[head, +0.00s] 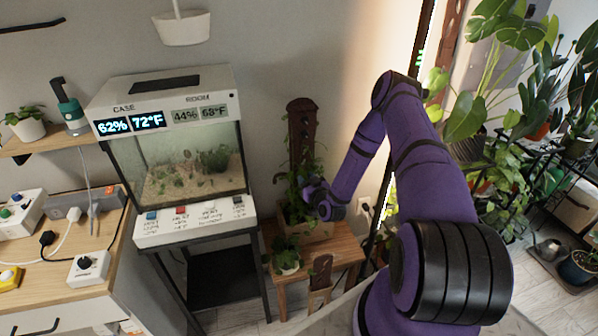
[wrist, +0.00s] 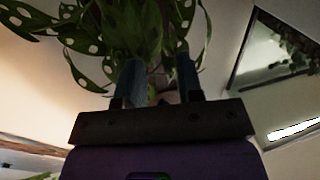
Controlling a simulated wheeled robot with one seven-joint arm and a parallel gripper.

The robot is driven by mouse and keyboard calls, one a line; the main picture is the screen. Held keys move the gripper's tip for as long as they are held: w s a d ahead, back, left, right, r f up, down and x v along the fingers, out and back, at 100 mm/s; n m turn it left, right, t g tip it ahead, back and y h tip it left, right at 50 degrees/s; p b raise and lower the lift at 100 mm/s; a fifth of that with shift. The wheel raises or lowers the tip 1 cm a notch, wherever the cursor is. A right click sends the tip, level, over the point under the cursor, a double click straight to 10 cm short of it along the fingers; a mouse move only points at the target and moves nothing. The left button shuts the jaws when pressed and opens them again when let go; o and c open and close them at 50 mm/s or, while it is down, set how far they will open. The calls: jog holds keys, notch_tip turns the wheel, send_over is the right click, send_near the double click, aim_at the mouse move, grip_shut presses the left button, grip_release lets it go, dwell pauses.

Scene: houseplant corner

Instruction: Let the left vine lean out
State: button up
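A green vine (head: 291,187) climbs a dark brown wooden support (head: 301,125) rising from a planter (head: 318,230) on a wooden bench. I cannot tell for certain that this is the left vine. My gripper (head: 314,192) is at the vine's right side, partly lost among the leaves. In the wrist view, white-spotted leaves (wrist: 110,35) hang just beyond and around my gripper (wrist: 158,78). Its two fingers stand apart. A small yellowish and pink patch shows between them, but no stem is clearly gripped. The leaves hide much of the support and stems.
A glass case (head: 190,165) on a black stand is left of the bench (head: 340,246). A small potted plant (head: 287,262) stands at the bench's front left. A dark post (head: 422,40) and dense plants (head: 500,170) are to the right. Plain wall is behind.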

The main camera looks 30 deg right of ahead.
jog(key=w, duration=0.6)
jog(key=shift+d, duration=0.3)
grip_shut()
